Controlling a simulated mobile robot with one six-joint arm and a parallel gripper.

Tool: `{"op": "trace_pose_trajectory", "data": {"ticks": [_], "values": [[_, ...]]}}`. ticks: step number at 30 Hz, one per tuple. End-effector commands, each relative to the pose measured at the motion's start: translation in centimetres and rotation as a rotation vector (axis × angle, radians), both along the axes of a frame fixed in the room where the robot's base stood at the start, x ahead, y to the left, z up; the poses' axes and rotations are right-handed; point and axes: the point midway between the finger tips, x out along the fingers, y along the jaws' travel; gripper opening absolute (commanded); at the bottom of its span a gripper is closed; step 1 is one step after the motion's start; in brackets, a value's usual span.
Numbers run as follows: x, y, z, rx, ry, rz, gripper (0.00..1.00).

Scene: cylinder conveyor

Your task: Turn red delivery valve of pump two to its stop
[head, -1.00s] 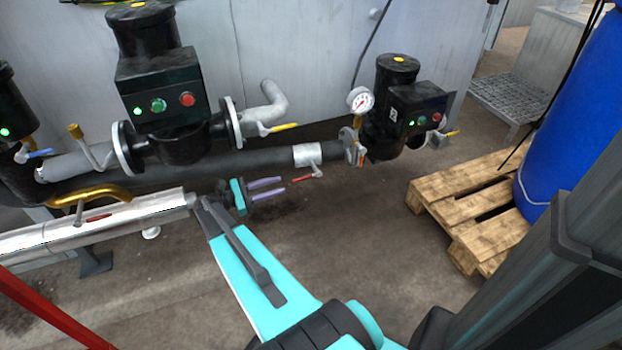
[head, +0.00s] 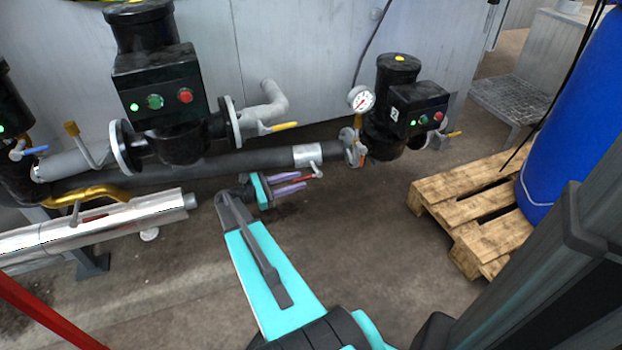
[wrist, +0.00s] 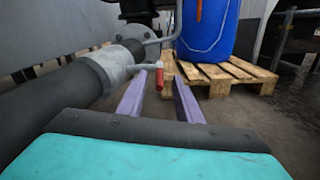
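The red valve handle (head: 310,177) sits on a small grey valve below the dark pipe, between the two large pumps. In the wrist view the red handle (wrist: 160,76) points towards me, with its grey stem behind it. My gripper (head: 303,181) has its purple fingers apart at the handle. In the wrist view the gripper (wrist: 158,82) shows one fingertip on each side of the red handle, with gaps visible and no clear contact. The right-hand pump (head: 397,100) carries a small white label that I cannot read for certain.
A pressure gauge (head: 361,99) stands beside the right-hand pump. The left pump (head: 155,90) has a yellow-handled valve (head: 283,126). A silver pipe (head: 100,223) lies left of my arm. A wooden pallet (head: 470,190) with a blue barrel (head: 575,120) stands right. Floor between is clear.

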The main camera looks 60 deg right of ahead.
Motion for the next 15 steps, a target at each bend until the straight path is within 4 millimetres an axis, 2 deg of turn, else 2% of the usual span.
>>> {"op": "trace_pose_trajectory", "data": {"ticks": [9,15], "values": [[-2.7,-3.5,-0.2,0.001,0.001,-0.001,0.32],[-3.5,-4.7,-0.1,0.001,0.001,0.000,0.32]]}}
